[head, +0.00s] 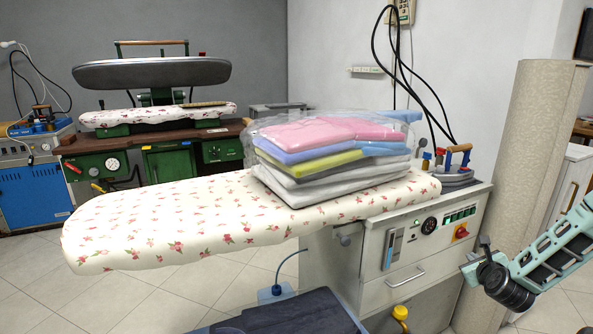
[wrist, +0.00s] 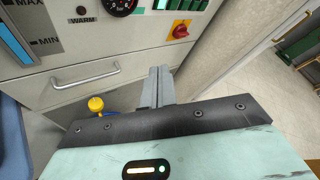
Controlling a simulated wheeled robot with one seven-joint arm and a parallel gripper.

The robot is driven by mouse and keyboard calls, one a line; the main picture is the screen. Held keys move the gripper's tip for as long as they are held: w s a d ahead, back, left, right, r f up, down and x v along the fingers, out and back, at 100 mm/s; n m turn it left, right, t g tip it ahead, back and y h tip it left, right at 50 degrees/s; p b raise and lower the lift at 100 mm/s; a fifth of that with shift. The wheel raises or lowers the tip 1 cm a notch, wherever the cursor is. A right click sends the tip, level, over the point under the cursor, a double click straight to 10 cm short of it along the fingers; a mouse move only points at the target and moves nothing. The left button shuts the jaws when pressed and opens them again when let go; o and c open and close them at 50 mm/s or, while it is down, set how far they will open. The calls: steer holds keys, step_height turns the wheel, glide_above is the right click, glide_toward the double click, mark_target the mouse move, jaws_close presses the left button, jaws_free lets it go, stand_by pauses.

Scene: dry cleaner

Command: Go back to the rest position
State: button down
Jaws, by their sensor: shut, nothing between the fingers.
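My gripper (wrist: 160,78) is shut and empty in the wrist view, its two grey fingers side by side. Beyond it is the front of the ironing station's cabinet (head: 375,275), with a drawer handle and a red-and-yellow switch. In the head view my teal and black arm comes in at the right edge, right of this cabinet. The fingers cannot be made out clearly there.
The flowered ironing board (head: 150,225) holds a plastic-wrapped stack of folded clothes (head: 325,155). An iron (head: 458,165) stands at its right end. A tall beige column (head: 535,150) rises behind my arm. A green press (head: 165,155) stands at the back. Tiled floor shows at lower left.

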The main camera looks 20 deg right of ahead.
steer(key=w+a+r+n+y+p, duration=0.1)
steer(key=w+a+r+n+y, duration=0.15)
steer(key=a+n, duration=0.35)
steer(key=w+a+r+n+g+y+p, duration=0.1)
steer(key=w+a+r+n+y, duration=0.2)
steer(key=a, duration=0.6)
steer(key=w+a+r+n+y+p, duration=0.1)
steer(key=w+a+r+n+y, duration=0.15)
steer(key=w+a+n, duration=0.35)
steer(key=s+a+r+n+g+y+p, duration=0.1)
steer(key=s+a+r+n+g, duration=0.2)
steer(key=a, duration=0.6)
steer(key=s+a+r+n+g+y+p, duration=0.1)
steer(key=s+a+r+n, duration=0.3)
steer(key=a, duration=0.5)
steer(key=s+a+r+n+g+p, duration=0.3)
steer(key=s+a+r+n, duration=0.2)
steer(key=s+a+n, duration=0.6)
steer(key=s+a+r+n+g, duration=0.1)
steer(key=s+a+r+n, duration=0.1)
steer(key=s, duration=0.3)
steer(key=s+a+r+n+g+p, duration=0.1)
steer(key=s+a+r+n, duration=0.1)
steer(key=s+n, duration=0.3)
steer(key=s+a+r+n+g+h+p, duration=0.1)
steer(key=s+a+r+n, duration=0.2)
steer(key=s, duration=0.3)
steer(key=shift+s+r+n+g, duration=0.3)
steer(key=shift+s+r+n, duration=0.15)
steer(key=shift+n, duration=0.15)
